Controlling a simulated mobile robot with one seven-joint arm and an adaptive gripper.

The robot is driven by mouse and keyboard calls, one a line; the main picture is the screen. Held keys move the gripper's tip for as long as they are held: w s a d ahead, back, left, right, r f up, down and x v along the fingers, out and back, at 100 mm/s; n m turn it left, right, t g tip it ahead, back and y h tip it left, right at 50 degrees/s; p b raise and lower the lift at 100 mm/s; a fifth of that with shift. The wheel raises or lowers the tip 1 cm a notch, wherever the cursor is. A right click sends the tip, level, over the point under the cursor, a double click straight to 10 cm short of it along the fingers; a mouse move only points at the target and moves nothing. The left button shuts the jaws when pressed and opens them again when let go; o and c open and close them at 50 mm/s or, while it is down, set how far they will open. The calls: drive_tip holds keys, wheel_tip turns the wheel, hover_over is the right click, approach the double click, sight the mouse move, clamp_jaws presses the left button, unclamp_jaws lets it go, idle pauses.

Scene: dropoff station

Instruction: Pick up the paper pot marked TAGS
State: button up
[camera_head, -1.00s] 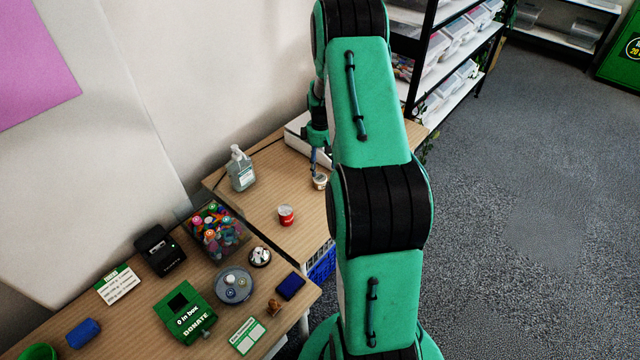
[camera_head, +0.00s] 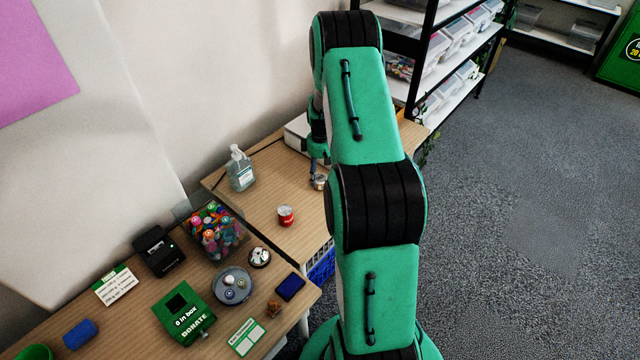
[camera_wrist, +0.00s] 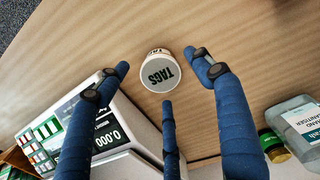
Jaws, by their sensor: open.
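The paper pot marked TAGS (camera_wrist: 160,73) stands on the wooden table, its pale lid with dark letters facing the wrist camera. In the head view the pot (camera_head: 319,182) is small and partly hidden by my gripper and arm. My gripper (camera_wrist: 163,88) has blue fingers spread open around the near side of the pot. One fingertip is close to the pot's right edge, one is apart from it at the left, and a third is just below it. Nothing is held. Whether any finger touches the pot is unclear.
A scale (camera_wrist: 113,135) with a lit display stands left of the fingers. A hand sanitiser bottle (camera_wrist: 298,130) is at the right. Bare wood lies beyond the pot.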

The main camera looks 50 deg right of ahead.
sight(320, 177)
drive_tip(key=shift+f+b, duration=0.3)
drive_tip(key=shift+f, duration=1.5)
drive_tip(key=shift+c, duration=0.2)
drive_tip(key=c, duration=1.4)
drive_tip(key=shift+r, duration=0.1)
drive_tip(key=shift+w+r, duration=0.1)
drive_tip(key=shift+r, duration=0.35)
wheel_tip(320, 177, up, 3)
drive_tip(key=shift+f+p, duration=0.1)
drive_tip(key=shift+p, duration=0.5)
drive_tip(key=s+a, duration=0.3)
drive_tip(key=s, duration=0.1)
drive_tip(key=s+a+p, duration=0.1)
drive_tip(key=s+a, duration=0.3)
drive_tip(key=s+a+r+p, duration=0.1)
drive_tip(key=s+a, duration=0.2)
drive_tip(key=s, duration=0.1)
drive_tip(key=shift+s+a+r, duration=0.1)
drive_tip(key=shift+a, duration=0.15)
